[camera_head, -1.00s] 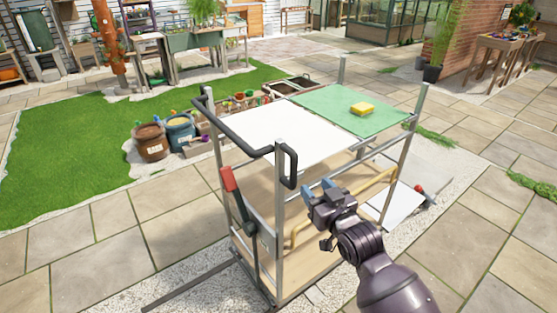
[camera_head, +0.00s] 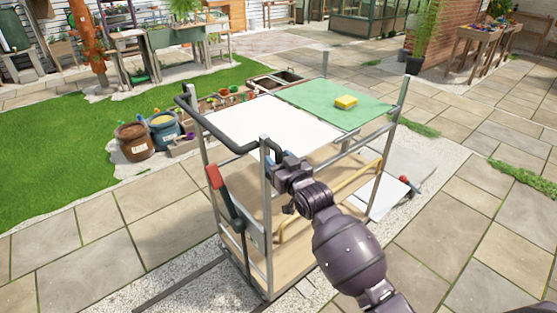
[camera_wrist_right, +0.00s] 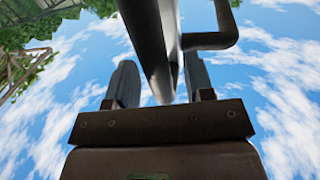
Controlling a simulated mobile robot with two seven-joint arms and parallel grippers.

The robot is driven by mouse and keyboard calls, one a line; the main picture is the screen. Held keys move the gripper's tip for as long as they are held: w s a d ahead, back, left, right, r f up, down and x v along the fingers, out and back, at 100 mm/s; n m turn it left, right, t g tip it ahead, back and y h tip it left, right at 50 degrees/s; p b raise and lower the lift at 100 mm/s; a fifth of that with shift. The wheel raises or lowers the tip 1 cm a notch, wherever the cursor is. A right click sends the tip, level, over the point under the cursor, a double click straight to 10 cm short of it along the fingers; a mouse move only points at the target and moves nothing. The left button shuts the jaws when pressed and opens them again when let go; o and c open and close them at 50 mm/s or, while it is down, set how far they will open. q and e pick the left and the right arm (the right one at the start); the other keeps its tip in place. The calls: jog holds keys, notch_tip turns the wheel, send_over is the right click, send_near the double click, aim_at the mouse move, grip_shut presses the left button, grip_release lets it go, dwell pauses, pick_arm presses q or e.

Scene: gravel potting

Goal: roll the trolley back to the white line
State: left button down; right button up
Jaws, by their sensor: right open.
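The trolley (camera_head: 265,215) is a metal frame with wooden shelves, standing on a pale gravel strip. Its black handle (camera_head: 218,136) runs along the near left side of the top. My right gripper (camera_head: 280,163) is at the handle's right end, beside the near corner post. In the right wrist view the open jaws (camera_wrist_right: 160,88) stand on either side of a dark bar (camera_wrist_right: 155,40), with sky beyond. A lever with a red grip (camera_head: 215,177) is on the trolley's near left side. I cannot make out a white line. My left gripper is not in view.
The trolley's top carries a white panel (camera_head: 275,125), a green panel (camera_head: 345,115) and a yellow block (camera_head: 346,102). Paving at near left is open.

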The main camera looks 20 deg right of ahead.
jog(key=shift+w, duration=0.15)
grip_shut()
dwell(0.4)
